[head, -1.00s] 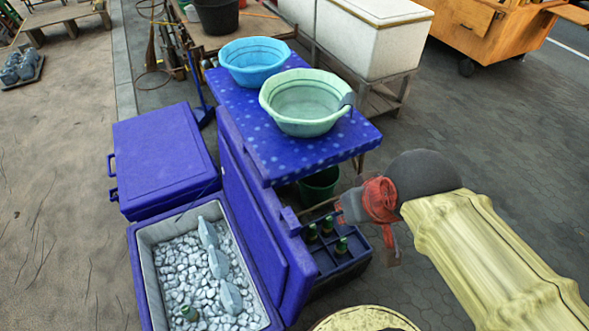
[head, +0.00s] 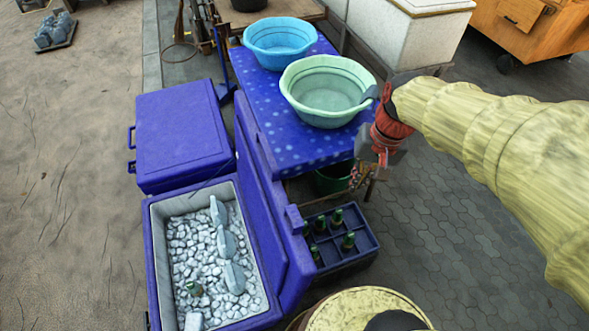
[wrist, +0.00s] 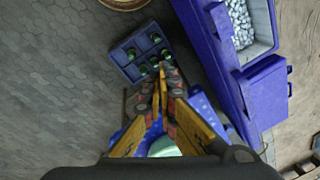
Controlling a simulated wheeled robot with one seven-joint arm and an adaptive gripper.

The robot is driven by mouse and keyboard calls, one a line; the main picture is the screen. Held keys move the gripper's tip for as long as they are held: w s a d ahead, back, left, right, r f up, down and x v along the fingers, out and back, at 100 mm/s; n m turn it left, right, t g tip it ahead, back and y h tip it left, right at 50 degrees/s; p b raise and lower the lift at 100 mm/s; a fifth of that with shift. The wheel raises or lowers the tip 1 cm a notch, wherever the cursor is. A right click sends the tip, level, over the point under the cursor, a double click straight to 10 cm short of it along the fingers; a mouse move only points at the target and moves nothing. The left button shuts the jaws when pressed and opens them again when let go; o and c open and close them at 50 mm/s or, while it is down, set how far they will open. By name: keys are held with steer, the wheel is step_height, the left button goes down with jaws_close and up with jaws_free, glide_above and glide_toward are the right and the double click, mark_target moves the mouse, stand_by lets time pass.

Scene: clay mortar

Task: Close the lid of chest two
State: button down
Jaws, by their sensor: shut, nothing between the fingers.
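An open blue chest (head: 158,265) holds white ice, grey fish and a green bottle. Its blue lid (head: 262,205) stands raised along the chest's right side. The open chest (wrist: 263,35) and lid (wrist: 205,45) also show in the wrist view. A second blue chest (head: 180,140) behind it is shut. I see no number on either chest. My gripper (head: 371,178) is right of the raised lid, apart from it, by the table's near right corner. In the wrist view my gripper (wrist: 163,70) is shut and empty, its fingers pointing toward the bottle crate.
A blue spotted table (head: 262,100) carries a blue basin (head: 278,45) and a pale green basin (head: 325,92), close to my arm. A dark crate (head: 365,243) with several green bottles stands right of the lid. A green bucket (head: 333,180) is under the table.

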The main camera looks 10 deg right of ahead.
steer(key=w+a+f+m+g+y+p, duration=0.1)
steer(key=w+f+m+g+y+p, duration=0.1)
steer(key=w+f+m+y, duration=0.5)
steer(key=w+f+m+g+y+p, duration=0.15)
steer(key=w+f+m, duration=0.35)
steer(key=w, duration=0.7)
steer(key=s+a+f+b, duration=0.2)
steer(key=a+f, duration=0.3)
steer(key=a, duration=0.7)
steer(key=shift+s+f, duration=0.2)
steer(key=shift+s, duration=0.1)
